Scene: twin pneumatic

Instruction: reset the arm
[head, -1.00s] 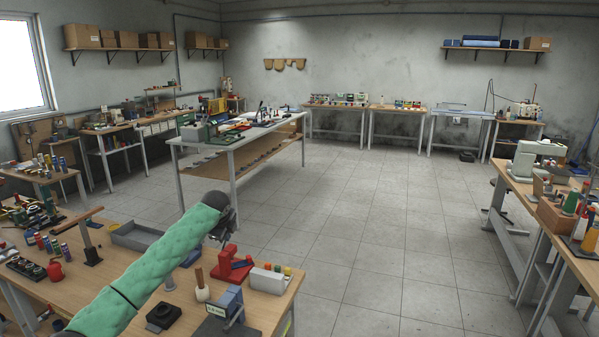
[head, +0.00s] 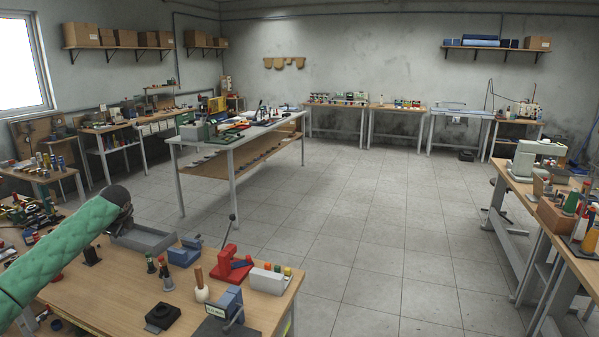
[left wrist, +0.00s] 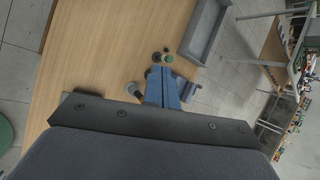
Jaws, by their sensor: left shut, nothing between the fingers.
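My left arm, in a green quilted sleeve, comes in from the left in the head view. Its dark left gripper (head: 124,222) is over the far left part of the wooden workbench (head: 110,290), near the grey tray. It is shut with nothing held. My right gripper is not in view.
On the bench are a grey tray (head: 150,240), a blue vise (head: 185,251), a red press (head: 231,268), a white-based tool (head: 201,291) and a black block (head: 162,316). The tray also shows in the left wrist view (left wrist: 203,32). Open tiled floor (head: 370,230) lies beyond.

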